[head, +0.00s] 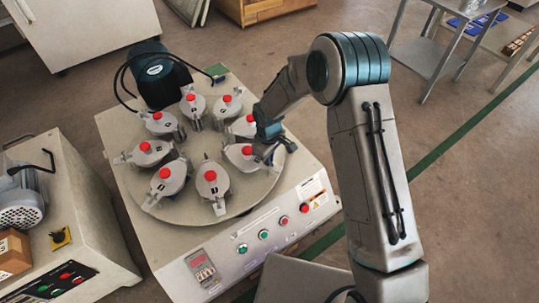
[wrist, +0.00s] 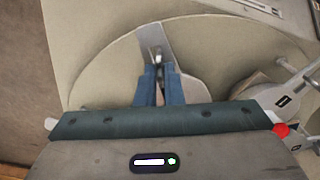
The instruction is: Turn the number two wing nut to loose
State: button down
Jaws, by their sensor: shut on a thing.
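A round turntable (head: 232,205) carries a ring of grey jars with red knobs. My gripper (head: 268,156) reaches down at the right side of the ring, by the outer end of the right-hand jar (head: 238,156). In the wrist view my gripper (wrist: 158,72) has its blue fingers shut on a small metal wing nut (wrist: 157,54) at the end of a grey arm. The fingers hide most of the nut, so I cannot tell how far it is turned. The number of this jar is not readable here.
A neighbouring jar with a label (wrist: 285,101) and red knob (wrist: 281,130) stands close at the right in the wrist view. A dark motor (head: 157,75) with cables is behind the ring. A button panel (head: 262,235) lies along the front edge.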

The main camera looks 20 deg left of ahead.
jog(key=shift+s+n+p, duration=0.1)
jog(key=shift+n+p, duration=0.25)
jog(key=shift+n, duration=0.75)
jog(key=c, duration=1.6)
grip_release()
jog(key=shift+a, duration=0.1)
jog(key=shift+o, duration=0.2)
notch_tip(320, 180, up, 14)
jog(key=p, duration=0.4)
jog(key=shift+f, duration=0.1)
